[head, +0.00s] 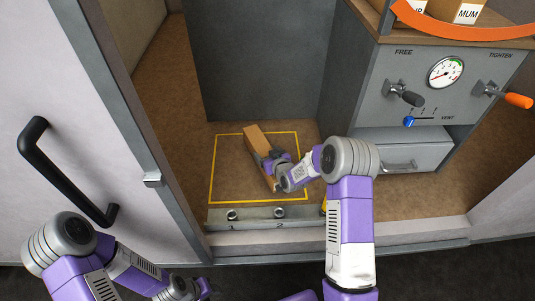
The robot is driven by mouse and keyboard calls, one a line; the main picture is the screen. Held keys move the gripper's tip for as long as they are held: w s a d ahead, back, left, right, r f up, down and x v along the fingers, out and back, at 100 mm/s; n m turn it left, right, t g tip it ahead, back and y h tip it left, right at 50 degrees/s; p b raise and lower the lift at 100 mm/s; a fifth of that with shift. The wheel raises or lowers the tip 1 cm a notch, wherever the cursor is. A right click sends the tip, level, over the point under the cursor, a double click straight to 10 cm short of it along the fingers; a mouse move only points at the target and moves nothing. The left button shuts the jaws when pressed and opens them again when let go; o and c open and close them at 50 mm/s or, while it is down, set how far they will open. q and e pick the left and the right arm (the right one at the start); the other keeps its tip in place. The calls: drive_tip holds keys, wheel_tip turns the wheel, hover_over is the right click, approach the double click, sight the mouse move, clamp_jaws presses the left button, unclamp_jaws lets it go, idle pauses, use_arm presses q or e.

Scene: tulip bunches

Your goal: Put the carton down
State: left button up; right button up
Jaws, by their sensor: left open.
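The carton (254,140) is a long brown box inside the yellow-outlined square (213,178) on the brown floor of the open cabinet. It lies at a slant, and its near end is partly hidden by my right gripper. I cannot tell whether it touches the floor. My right gripper (270,164) reaches in from the right, with its dark fingers on the carton. My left gripper (203,288) is low at the bottom edge, outside the cabinet and away from the carton; its fingers barely show.
A metal sill with round fittings (232,214) runs along the front of the square. A white door (70,130) with a black handle stands at left. At right is a grey panel (450,110) with a gauge and levers, above a drawer (400,160).

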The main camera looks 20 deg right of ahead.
drive_tip(key=o, duration=0.4)
drive_tip(key=shift+c, duration=0.2)
drive_tip(key=shift+r, duration=0.2)
drive_tip(key=p+v, duration=0.2)
drive_tip(key=v, duration=0.9)
drive_tip(key=shift+w+d+p, duration=0.1)
drive_tip(key=shift+p, duration=0.25)
drive_tip(key=shift+s+r, duration=0.15)
drive_tip(key=shift+s, duration=0.4)
